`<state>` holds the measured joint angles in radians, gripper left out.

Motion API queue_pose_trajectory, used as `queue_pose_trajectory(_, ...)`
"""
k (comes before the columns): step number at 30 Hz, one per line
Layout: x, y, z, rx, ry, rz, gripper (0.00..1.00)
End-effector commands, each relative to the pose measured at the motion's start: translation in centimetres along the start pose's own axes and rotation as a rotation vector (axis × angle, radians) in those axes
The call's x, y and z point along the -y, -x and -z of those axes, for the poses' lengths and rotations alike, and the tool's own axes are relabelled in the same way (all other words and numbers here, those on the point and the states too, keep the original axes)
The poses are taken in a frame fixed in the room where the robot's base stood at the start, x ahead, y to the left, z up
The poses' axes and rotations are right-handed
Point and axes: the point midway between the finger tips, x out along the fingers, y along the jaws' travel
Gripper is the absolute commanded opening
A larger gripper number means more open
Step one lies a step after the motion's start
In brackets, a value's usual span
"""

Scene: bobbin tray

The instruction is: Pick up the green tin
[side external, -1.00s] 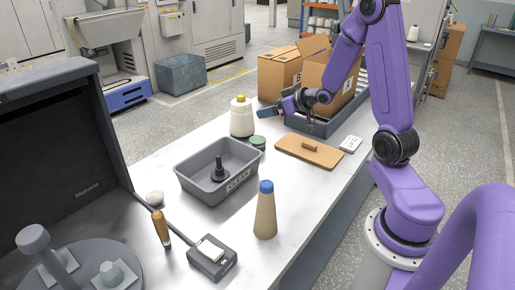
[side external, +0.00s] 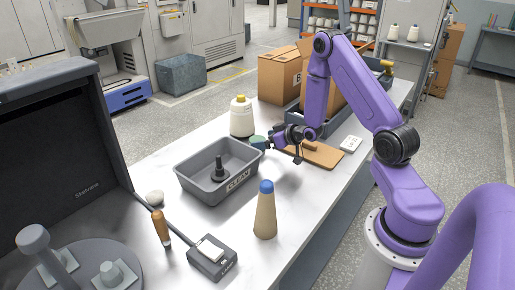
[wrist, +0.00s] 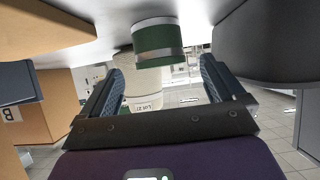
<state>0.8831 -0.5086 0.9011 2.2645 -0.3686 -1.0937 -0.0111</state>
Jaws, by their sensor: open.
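The green tin (wrist: 158,42) has a pale rim and a grey band, and stands on the table. In the wrist view, where the scene is upside down, it is just beyond my open fingers and a little above the gap between them in the picture. In the side view my gripper (side external: 266,143) is low over the table at the tin, beside the grey tray's far right corner, and mostly covers the tin. My gripper (wrist: 166,80) is open, with nothing between its fingers; I cannot tell whether a finger touches the tin.
The grey CLEAN tray (side external: 204,190) holds a dark spindle piece (side external: 218,170). A cream yarn cone (side external: 242,118) stands behind the tin. A brown board (side external: 322,155) lies right of my gripper. A blue-topped cone (side external: 265,212) stands in front, with bare table around it.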

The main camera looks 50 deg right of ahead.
Motion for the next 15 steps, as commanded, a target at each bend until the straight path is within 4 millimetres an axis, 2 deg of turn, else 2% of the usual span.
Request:
queue_pose_trajectory(7, 0.1, -3.5, 0.0, 0.0, 0.001, 0.002, 0.96)
queue_pose_trajectory(15, 0.1, -4.6, 0.0, 0.001, 0.0, 0.001, 0.96)
